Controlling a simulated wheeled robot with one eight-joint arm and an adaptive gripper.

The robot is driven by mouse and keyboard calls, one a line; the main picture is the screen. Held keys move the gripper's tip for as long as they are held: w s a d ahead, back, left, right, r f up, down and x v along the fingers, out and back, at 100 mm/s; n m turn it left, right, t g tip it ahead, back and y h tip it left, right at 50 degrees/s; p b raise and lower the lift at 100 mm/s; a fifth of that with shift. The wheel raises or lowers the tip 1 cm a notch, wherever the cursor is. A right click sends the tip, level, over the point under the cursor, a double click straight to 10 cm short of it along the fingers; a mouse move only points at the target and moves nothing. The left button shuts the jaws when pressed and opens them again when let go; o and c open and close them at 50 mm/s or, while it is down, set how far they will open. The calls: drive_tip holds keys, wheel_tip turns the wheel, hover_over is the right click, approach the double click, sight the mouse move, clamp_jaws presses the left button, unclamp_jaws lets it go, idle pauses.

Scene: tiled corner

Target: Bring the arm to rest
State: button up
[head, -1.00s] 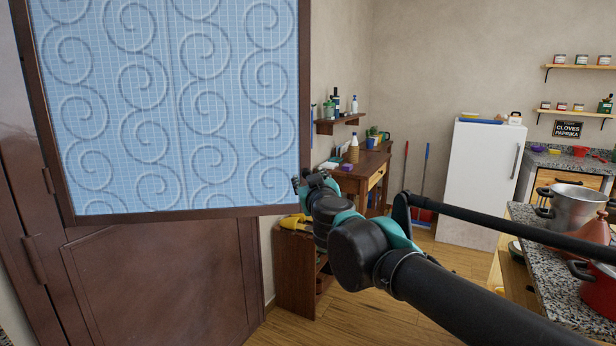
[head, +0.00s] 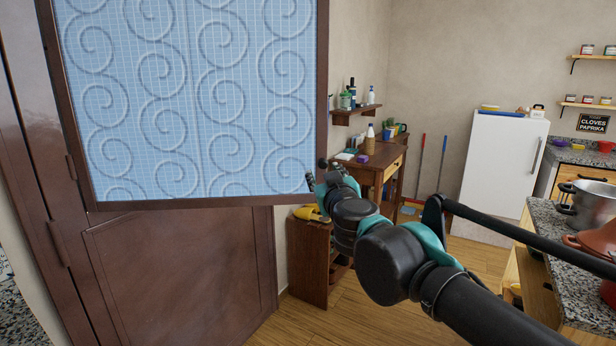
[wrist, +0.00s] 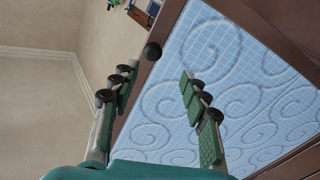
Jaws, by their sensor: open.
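My gripper (wrist: 158,88) is open and empty in the wrist view, its two green-padded fingers apart. Between and beyond the fingers is a blue glass door panel (wrist: 210,75) with swirl patterns and a dark wooden frame. A round dark knob (wrist: 152,50) on that frame shows between the fingers, near the fingertips; I cannot tell whether anything touches. In the head view my gripper (head: 318,178) is small and partly hidden by my wrist, beside the lower right corner of the glass door (head: 190,100). My arm reaches in from the lower right.
A brown cabinet (head: 180,270) stands below the glass door. A low wooden stand (head: 307,262) with a yellow item (head: 310,213) is behind my wrist. A granite counter (head: 560,235) with a steel pot (head: 588,205) is at the right. Wooden floor (head: 330,325) shows between.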

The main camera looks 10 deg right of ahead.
drive_tip(key=a+f+n+g+y, duration=0.2)
drive_tip(key=a+f+g+y, duration=0.15)
drive_tip(key=f, duration=0.45)
drive_tip(key=a+f+n+g+y, duration=0.1)
drive_tip(key=a+f+g+y, duration=0.15)
drive_tip(key=a+f, duration=0.4)
drive_tip(key=s+d+f+m+g+h, duration=0.2)
drive_tip(key=s+d+f, duration=0.1)
drive_tip(key=d+f, duration=0.2)
drive_tip(key=s+d+f+m+g+h, duration=0.2)
drive_tip(key=s+d+f+g, duration=0.1)
drive_tip(key=f, duration=0.7)
drive_tip(key=s+d+f+m+g+h, duration=0.2)
drive_tip(key=s+d+f+g, duration=0.1)
drive_tip(key=s+d+f, duration=0.2)
wheel_tip(320, 180, down, 3)
drive_tip(key=shift+d+f, duration=0.15)
drive_tip(key=shift+d, duration=1)
drive_tip(key=shift+w, duration=0.1)
